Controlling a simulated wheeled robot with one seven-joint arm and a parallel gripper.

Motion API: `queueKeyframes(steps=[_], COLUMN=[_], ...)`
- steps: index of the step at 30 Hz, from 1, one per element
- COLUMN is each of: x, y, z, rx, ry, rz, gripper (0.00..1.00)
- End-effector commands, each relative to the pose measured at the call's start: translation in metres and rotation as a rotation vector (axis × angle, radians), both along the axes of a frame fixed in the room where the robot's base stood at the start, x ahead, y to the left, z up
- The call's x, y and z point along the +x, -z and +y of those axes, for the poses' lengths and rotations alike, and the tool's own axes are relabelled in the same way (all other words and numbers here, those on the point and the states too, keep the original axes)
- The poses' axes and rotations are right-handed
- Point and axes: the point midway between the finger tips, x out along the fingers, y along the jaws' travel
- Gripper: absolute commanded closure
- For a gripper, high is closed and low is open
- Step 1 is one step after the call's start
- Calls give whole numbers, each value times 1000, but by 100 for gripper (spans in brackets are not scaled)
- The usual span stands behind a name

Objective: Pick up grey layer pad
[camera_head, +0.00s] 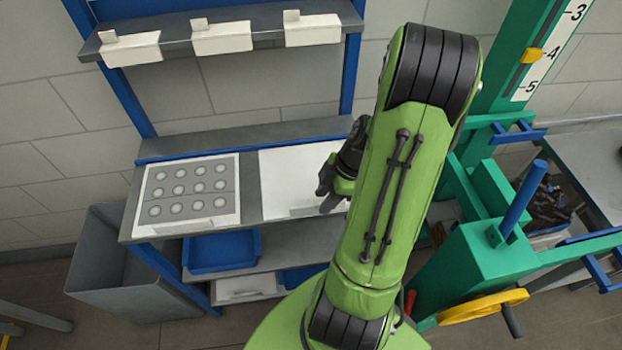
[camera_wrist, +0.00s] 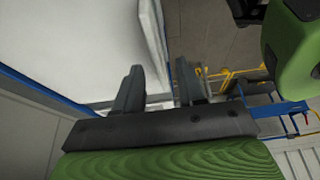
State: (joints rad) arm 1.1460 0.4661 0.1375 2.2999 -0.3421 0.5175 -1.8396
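A grey pad with rows of pale round spots (camera_head: 188,208) lies on a white sheet at the left of the workbench in the head view. It looks like the grey layer pad. My gripper (camera_head: 328,194) is to its right, near the right part of a blank white sheet (camera_head: 290,178); whether it touches the sheet I cannot tell. In the wrist view my gripper (camera_wrist: 160,88) has its two fingers apart with nothing visible between them. A pale flat surface (camera_wrist: 95,50) lies beyond the fingers; I cannot make out the spotted pad there.
An upper shelf (camera_head: 268,32) with white labels overhangs the workbench. Blue trays (camera_head: 221,250) sit below. A grey bin (camera_head: 125,268) stands at the left. A green machine (camera_head: 480,262) with a yellow handwheel (camera_head: 482,307) stands close on the right.

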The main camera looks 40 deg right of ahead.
Motion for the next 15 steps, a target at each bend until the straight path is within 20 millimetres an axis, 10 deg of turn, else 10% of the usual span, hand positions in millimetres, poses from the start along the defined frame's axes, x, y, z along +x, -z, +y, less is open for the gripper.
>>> queueKeyframes(steps=[11,15], x=[8,8], y=[29,29], z=[9,9], rx=[-1,1], ry=[0,1], rz=[1,1], gripper=[61,78])
